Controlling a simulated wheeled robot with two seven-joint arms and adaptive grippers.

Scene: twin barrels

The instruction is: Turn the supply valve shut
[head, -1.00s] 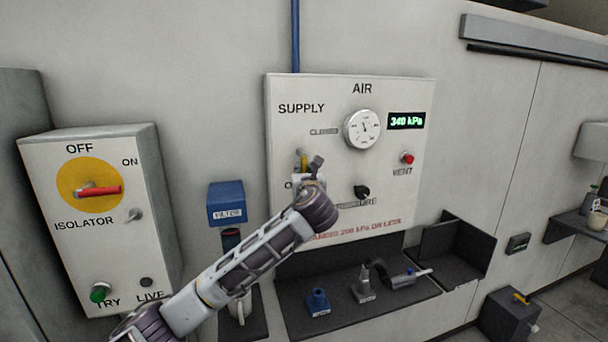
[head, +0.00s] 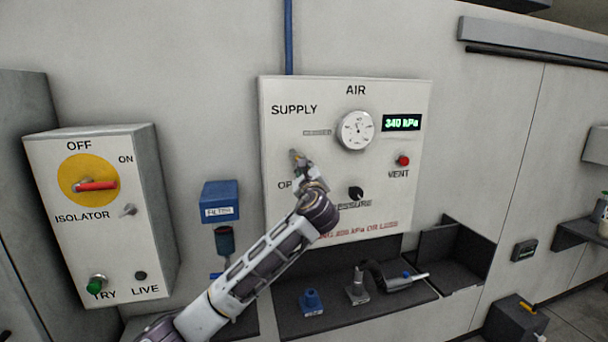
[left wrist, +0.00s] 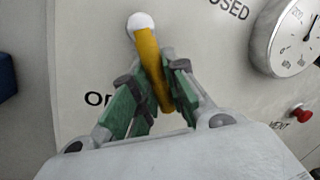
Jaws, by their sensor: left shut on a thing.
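The supply valve's yellow lever (left wrist: 150,65) hangs from a white round pivot (left wrist: 141,22) in the left wrist view. It points down and slightly right, towards the "OPEN" lettering side and away from "CLOSED". My left gripper (left wrist: 158,92) is shut on the lever, with green finger pads on both sides of its lower part. In the head view my left gripper (head: 303,165) is at the AIR panel (head: 390,205), below the SUPPLY lettering, and largely hides the lever. My right gripper is not in view.
The panel has a round gauge (head: 356,130), a display (head: 401,123) reading 340 kPa, a red VENT button (head: 402,160) and a black pressure knob (head: 356,193). An isolator box (head: 100,220) stands left. A dark tray (head: 340,310) with fittings sits below.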

